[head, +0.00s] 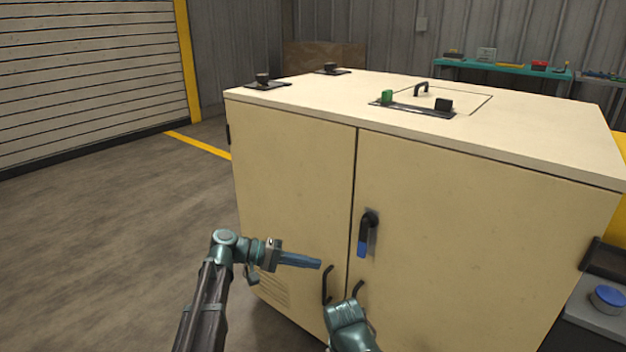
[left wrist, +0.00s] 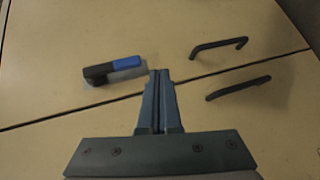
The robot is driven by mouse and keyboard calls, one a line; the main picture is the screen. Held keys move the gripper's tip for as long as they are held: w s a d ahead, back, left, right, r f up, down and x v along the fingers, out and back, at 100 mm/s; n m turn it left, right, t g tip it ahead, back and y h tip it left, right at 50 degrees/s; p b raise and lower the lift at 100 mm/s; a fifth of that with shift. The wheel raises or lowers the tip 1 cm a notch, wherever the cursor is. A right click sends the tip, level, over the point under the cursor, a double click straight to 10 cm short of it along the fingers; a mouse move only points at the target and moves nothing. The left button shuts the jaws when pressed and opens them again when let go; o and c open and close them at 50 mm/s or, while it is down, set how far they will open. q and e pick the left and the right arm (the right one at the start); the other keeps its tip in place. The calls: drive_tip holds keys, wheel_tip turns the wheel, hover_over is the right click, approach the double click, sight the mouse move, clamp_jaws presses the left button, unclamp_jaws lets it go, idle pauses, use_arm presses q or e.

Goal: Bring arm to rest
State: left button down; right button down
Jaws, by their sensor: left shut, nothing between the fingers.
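My left gripper (head: 319,264) is shut and empty in front of the cream cabinet's (head: 290,180) doors. It points right, toward the gap between the doors, left of and below the dark door handle with a blue grip (head: 362,246). In the left wrist view the shut fingers (left wrist: 160,75) point at the door face, apart from the blue-grip handle (left wrist: 126,63) beside them. A teal part of my right arm (head: 347,325) shows at the bottom; its fingers are not visible.
Two dark pull handles (head: 327,284) (head: 357,290) sit low on the doors, close to my arms. A grey surface with a blue-lidded round item (head: 607,298) stands at the right. A teal bench (head: 510,70) is behind. Floor at the left is clear.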

use_arm(q)
drive_tip(key=s+d+f+m+g+y+p, duration=0.15)
drive_tip(key=s+d+f+y, duration=0.3)
drive_tip(key=s, duration=0.45)
drive_tip(key=s+a+f+m+y+p, duration=0.1)
drive_tip(key=s+a+f+y+p, duration=0.15)
drive_tip(key=s+y, duration=0.4)
drive_tip(key=s+a+f+m+y+p, duration=0.2)
drive_tip(key=s+a+y, duration=0.25)
drive_tip(key=s, duration=0.25)
wheel_tip(320, 180, up, 38)
drive_tip(key=p, duration=3.8)
drive_tip(key=shift+w+d, duration=0.25)
drive_tip(key=shift+w, duration=0.05)
drive_tip(key=shift+f+y, duration=0.15)
drive_tip(key=shift+y, duration=0.1)
drive_tip(key=shift+d, duration=0.15)
